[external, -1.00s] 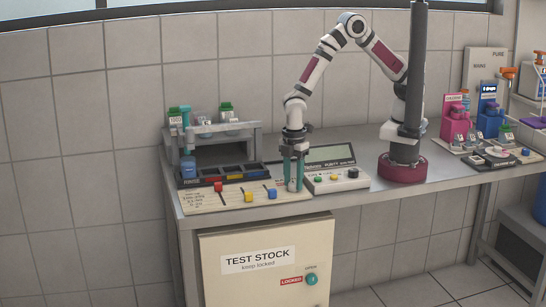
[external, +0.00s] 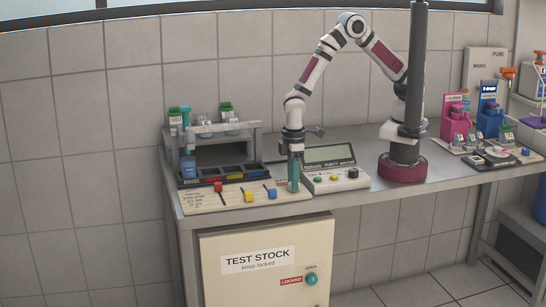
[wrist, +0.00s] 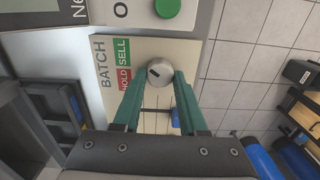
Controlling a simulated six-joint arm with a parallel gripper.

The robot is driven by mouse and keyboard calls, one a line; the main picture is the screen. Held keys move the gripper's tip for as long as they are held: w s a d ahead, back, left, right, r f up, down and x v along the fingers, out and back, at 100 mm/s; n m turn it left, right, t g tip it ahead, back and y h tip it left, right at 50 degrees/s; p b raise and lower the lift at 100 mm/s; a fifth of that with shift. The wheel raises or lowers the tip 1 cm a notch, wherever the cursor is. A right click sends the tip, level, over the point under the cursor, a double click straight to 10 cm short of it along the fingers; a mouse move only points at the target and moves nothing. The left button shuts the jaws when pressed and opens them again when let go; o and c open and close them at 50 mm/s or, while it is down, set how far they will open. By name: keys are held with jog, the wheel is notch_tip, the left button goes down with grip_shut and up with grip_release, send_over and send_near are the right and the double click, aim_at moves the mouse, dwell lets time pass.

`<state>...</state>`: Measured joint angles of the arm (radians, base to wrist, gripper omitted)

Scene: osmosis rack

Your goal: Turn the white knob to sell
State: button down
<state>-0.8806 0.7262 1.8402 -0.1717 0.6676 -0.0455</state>
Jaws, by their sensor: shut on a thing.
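The white knob (wrist: 160,75) shows in the wrist view as a round, pale cap with a short dark mark on the side nearer the labels. It stands on the cream BATCH panel (wrist: 170,48). The green SELL label (wrist: 123,51) and the red HOLD label (wrist: 125,80) lie to its left. My gripper (external: 293,184) points down at the right end of the panel in the external view, its teal fingers nearly in line. In the wrist view the fingers are on both sides of the knob, shut on it. The knob is mostly hidden in the external view.
A red button (external: 218,187), a yellow one (external: 248,196) and a blue one (external: 272,194) sit on the panel to the left. A purity tester (external: 338,180) stands close on the right. The rinse rack (external: 225,130) is behind left.

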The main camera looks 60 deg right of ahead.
jog(key=shift+m, duration=0.9)
jog(key=shift+c, duration=2.2)
grip_release()
notch_tip(320, 180, up, 16)
jog(key=shift+f, duration=0.1)
